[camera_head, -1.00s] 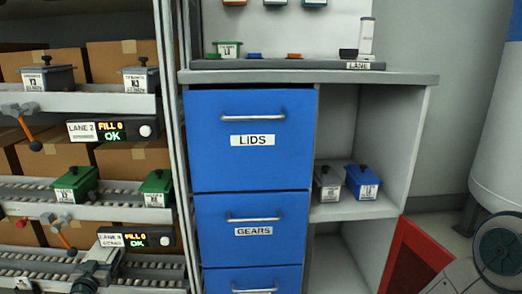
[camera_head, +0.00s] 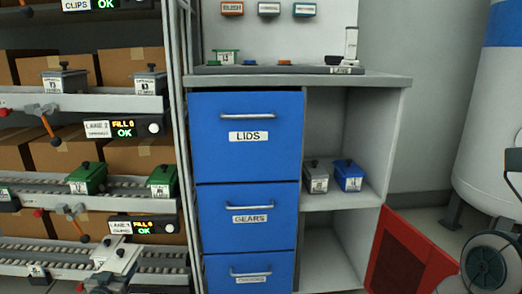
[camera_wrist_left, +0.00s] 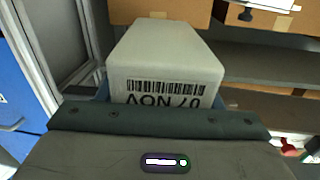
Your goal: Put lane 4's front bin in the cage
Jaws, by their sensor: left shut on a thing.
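My left gripper (camera_head: 113,262) shows at the lower left of the head view, in front of the lane 4 rollers. In the left wrist view it is shut on a pale grey bin (camera_wrist_left: 165,58) with a barcode and an upside-down "07 NOV" label; the gripper body hides the near part and the fingertips. Blue edges show beside the bin. The lane 4 sign (camera_head: 132,226) reads "FILL 0 OK". A small dark-knobbed item with a white label (camera_head: 38,271) sits on the lane 4 rollers. No cage is clearly identifiable.
Green bins (camera_head: 86,178) stand on the lane above and grey bins (camera_head: 64,84) higher up. Right of the rack is a blue drawer cabinet (camera_head: 246,160); its open shelf holds a grey bin (camera_head: 316,180) and a blue bin (camera_head: 348,176). A red panel (camera_head: 408,262) stands beside it.

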